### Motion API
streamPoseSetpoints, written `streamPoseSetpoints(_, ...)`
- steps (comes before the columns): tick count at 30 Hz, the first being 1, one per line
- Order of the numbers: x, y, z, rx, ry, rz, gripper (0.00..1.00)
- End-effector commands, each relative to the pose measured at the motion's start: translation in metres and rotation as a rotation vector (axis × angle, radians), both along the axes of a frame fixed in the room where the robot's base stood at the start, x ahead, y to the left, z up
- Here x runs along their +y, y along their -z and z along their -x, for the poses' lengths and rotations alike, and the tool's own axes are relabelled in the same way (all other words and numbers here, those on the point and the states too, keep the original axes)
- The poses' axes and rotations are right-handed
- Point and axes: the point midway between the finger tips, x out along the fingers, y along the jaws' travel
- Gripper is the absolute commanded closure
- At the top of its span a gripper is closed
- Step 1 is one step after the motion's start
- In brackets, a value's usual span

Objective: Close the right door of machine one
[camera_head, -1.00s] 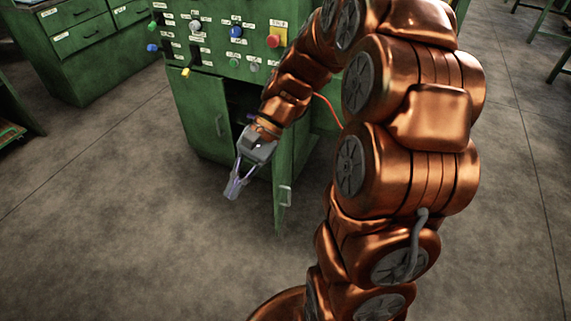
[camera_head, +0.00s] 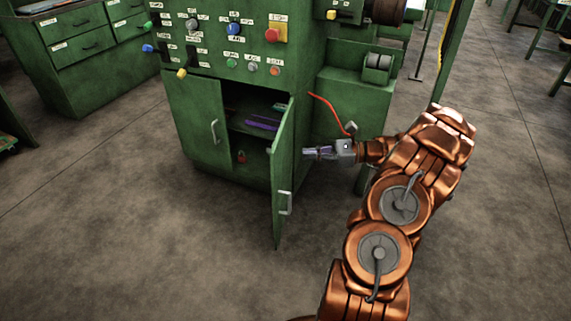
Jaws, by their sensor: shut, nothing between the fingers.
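Machine one is a green cabinet (camera_head: 225,50) with a labelled control panel above two doors. Its right door (camera_head: 282,175) stands open, swung out toward me, with a grey handle (camera_head: 285,203) low on its free edge. The left door (camera_head: 198,122) is shut. My gripper (camera_head: 308,153) is shut and empty. It is to the right of the open right door, at about mid-height, pointing left toward the door's outer face. A small gap seems to show between fingertips and door; contact cannot be told for sure.
Inside the cabinet, a shelf holds a purple item (camera_head: 262,124), and a small red item (camera_head: 241,156) is below. Green drawers (camera_head: 85,50) stand at the left. The floor in front is clear.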

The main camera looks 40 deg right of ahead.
Motion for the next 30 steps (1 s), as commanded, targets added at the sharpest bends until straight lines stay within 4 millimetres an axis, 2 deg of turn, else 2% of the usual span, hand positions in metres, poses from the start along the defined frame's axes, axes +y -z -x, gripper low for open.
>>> streamPoseSetpoints(1,-0.017,0.018,0.004,0.006,0.04,-0.026,1.0)
streamPoseSetpoints(6,-0.053,0.041,0.013,0.01,0.127,-0.087,1.0)
streamPoseSetpoints(11,-0.063,0.048,0.016,0.012,0.154,-0.106,1.0)
streamPoseSetpoints(17,-0.049,0.048,0.001,0.012,0.155,-0.106,1.0)
streamPoseSetpoints(30,0.005,0.049,-0.054,0.012,0.154,-0.104,1.0)
